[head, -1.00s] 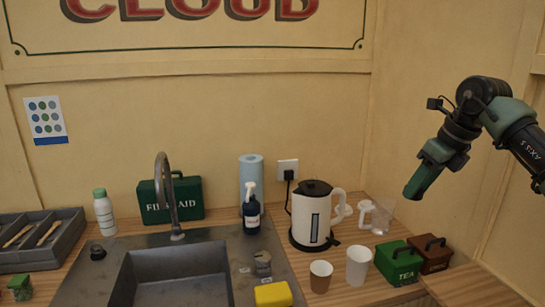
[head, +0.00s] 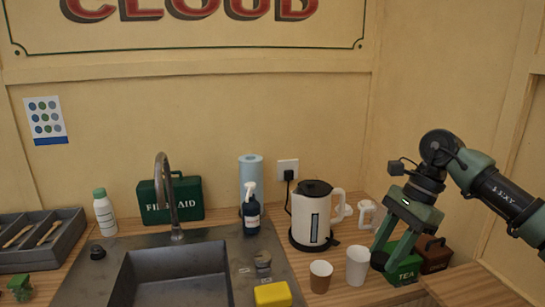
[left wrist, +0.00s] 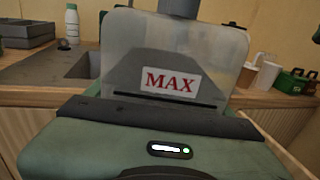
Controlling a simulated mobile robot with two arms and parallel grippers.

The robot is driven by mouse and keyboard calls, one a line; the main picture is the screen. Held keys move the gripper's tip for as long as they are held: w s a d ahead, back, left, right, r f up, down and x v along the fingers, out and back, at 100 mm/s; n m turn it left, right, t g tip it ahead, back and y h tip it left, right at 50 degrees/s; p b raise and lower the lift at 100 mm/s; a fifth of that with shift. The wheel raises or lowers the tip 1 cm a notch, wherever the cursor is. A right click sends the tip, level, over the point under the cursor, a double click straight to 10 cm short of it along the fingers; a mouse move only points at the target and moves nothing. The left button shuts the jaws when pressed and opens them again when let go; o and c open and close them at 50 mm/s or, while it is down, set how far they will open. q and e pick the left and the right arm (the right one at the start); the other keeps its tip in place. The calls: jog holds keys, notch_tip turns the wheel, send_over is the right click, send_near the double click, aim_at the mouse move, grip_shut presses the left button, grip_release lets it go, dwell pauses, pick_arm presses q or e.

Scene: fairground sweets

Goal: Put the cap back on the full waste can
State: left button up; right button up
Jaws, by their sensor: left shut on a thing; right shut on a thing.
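In the left wrist view a translucent, pale container with a red MAX label (left wrist: 212,50), seemingly the waste can, stands close in front of my left gripper (left wrist: 160,108). The gripper is shut on it; the grip itself is hardly visible. A grey shape shows through its wall. In the head view neither this can nor my left gripper is seen. I cannot identify the cap in either view.
Around the right gripper stand the white kettle (head: 311,218), a brown cup (head: 320,277), a white cup (head: 358,266), the TEA tin (head: 406,274) and a brown tin (head: 435,257). The sink (head: 175,275) is left of them, with a yellow sponge (head: 273,295) by its edge.

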pick_arm(q)
jog(key=shift+r, duration=0.2)
pick_arm(e)
jog(key=s+a+f+n+g+h, duration=0.1)
jog(key=s+a+f+n+h, duration=0.1)
jog(key=s+f+n, duration=0.2)
jog(key=s+a+f+n+g+h, duration=0.2)
jog(key=s+f+n, duration=0.2)
jog(key=s+n, duration=0.7)
jog(key=shift+a+f, duration=0.2)
jog(key=shift+s, duration=0.1)
pick_arm(q)
jog(key=w+d+m+g+h, duration=0.2)
jog(key=w+d+m+h, duration=0.1)
jog(key=d, duration=0.4)
jog(key=w+d+r+m+g+h, duration=0.1)
jog(key=w+d+m+g+h, duration=0.1)
jog(key=d+m+h, duration=0.3)
jog(key=w+d+h, duration=0.1)
jog(key=d+h, duration=0.1)
jog(key=h, duration=0.1)
jog(key=shift+h, duration=0.3)
